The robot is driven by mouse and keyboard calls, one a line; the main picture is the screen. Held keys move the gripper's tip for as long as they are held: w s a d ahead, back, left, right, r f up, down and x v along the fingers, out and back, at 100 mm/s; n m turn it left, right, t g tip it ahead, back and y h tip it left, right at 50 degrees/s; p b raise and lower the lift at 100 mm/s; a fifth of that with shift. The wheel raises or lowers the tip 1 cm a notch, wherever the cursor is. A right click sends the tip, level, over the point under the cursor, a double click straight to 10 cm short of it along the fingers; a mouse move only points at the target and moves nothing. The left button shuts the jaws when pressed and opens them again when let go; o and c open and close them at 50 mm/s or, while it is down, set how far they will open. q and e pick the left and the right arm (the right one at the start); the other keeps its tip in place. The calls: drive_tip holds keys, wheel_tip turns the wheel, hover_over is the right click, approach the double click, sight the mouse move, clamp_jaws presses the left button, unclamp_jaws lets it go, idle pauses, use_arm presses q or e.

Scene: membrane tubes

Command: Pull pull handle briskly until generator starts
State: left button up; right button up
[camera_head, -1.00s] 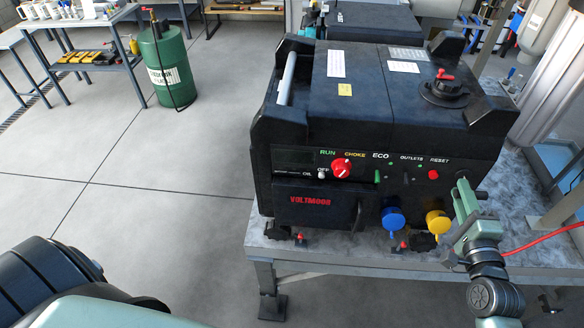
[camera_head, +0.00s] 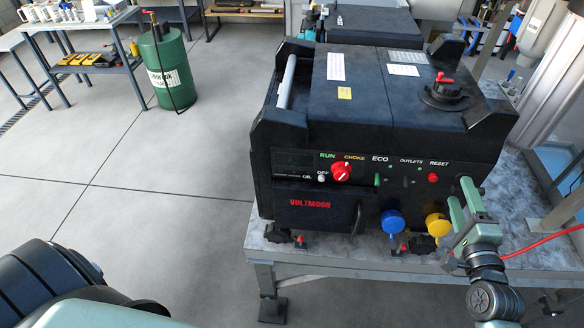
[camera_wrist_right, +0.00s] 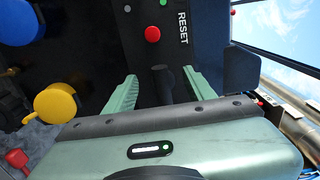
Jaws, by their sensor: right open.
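The black generator (camera_head: 385,130) stands on a metal table, its control panel facing me. The pull handle is a dark, short grip low on the right of the panel. In the right wrist view the handle (camera_wrist_right: 164,84) sticks out between the two green fingers of my right gripper (camera_wrist_right: 160,92), with space on both sides. In the head view my right gripper (camera_head: 465,200) is open at the generator's lower right corner and hides part of the handle. My left gripper is out of view; only part of my left arm shows at lower left.
A blue cap (camera_head: 393,221) and a yellow cap (camera_head: 437,224) stick out left of my right gripper. A red cable (camera_head: 545,242) runs to the right. The red reset button (camera_head: 433,178) is just above. A green drum (camera_head: 167,68) stands far left on open floor.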

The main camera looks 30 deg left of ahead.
drive_tip(key=p+v, duration=0.1)
drive_tip(key=v, duration=0.6)
drive_tip(key=shift+s+p, duration=0.25)
drive_tip(key=shift+p, duration=0.1)
drive_tip(key=shift+r, duration=0.15)
drive_tip(key=shift+d, duration=0.1)
